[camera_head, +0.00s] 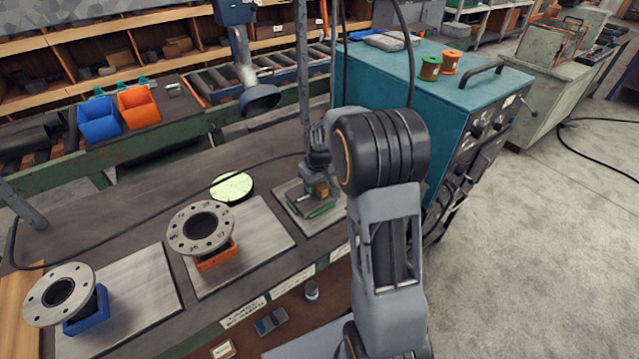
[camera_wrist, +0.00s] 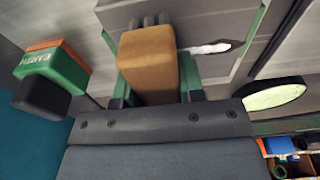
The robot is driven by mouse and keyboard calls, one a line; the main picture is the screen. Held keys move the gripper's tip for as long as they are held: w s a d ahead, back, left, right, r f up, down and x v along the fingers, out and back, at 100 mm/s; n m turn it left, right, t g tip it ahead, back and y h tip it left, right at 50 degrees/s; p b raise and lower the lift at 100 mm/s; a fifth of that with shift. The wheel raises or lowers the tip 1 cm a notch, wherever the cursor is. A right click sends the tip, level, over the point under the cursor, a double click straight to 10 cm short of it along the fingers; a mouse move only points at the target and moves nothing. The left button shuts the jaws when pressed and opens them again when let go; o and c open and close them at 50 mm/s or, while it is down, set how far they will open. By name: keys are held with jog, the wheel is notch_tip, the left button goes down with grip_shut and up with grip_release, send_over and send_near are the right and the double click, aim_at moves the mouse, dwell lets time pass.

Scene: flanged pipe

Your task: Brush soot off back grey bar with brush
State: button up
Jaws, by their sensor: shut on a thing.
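My gripper (camera_wrist: 152,92) is shut on a tan wooden block (camera_wrist: 148,58), which looks like the brush; no bristles show. In the head view my gripper (camera_head: 319,182) is low over the small grey plate (camera_head: 335,222) beside the teal cabinet, and the brush (camera_head: 318,190) shows there as a small brown block. A white streak with a dark pointed end (camera_wrist: 212,48) lies on the grey surface right of the brush in the wrist view. Whether the brush touches anything is unclear.
A green and orange box (camera_wrist: 52,68) with a black end is close left of the brush in the wrist view. Two flanges, one on an orange stand (camera_head: 216,256), one on a blue stand (camera_head: 88,312), and a pale green disc (camera_head: 232,188) are left. The teal cabinet (camera_head: 440,110) is right.

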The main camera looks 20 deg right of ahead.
aim_at(296, 201)
jog(key=shift+s+a+r, duration=0.1)
jog(key=shift+s+a, duration=0.1)
jog(key=shift+a, duration=0.95)
jog(key=shift+s+a+r, duration=0.1)
jog(key=shift+s+a, duration=0.1)
jog(key=shift+a, duration=0.9)
jog(key=shift+s+a+f, duration=0.1)
jog(key=shift+s+a, duration=0.05)
jog(key=shift+a, duration=0.45)
jog(key=shift+s+a+f, duration=0.1)
jog(key=shift+a, duration=0.5)
jog(key=shift+w+d, duration=0.3)
jog(key=shift+d, duration=1.25)
jog(key=shift+w+d, duration=0.35)
jog(key=shift+d, duration=1.25)
jog(key=shift+w+d, duration=0.3)
jog(key=shift+d, duration=1.25)
jog(key=shift+r, duration=0.15)
jog(key=shift+r+p, duration=2.55)
jog(key=shift+r, duration=0.9)
jog(key=shift+f, duration=0.15)
jog(key=shift+s+f+b, duration=0.2)
jog(key=shift+f+b, duration=1.15)
jog(key=shift+f, duration=0.15)
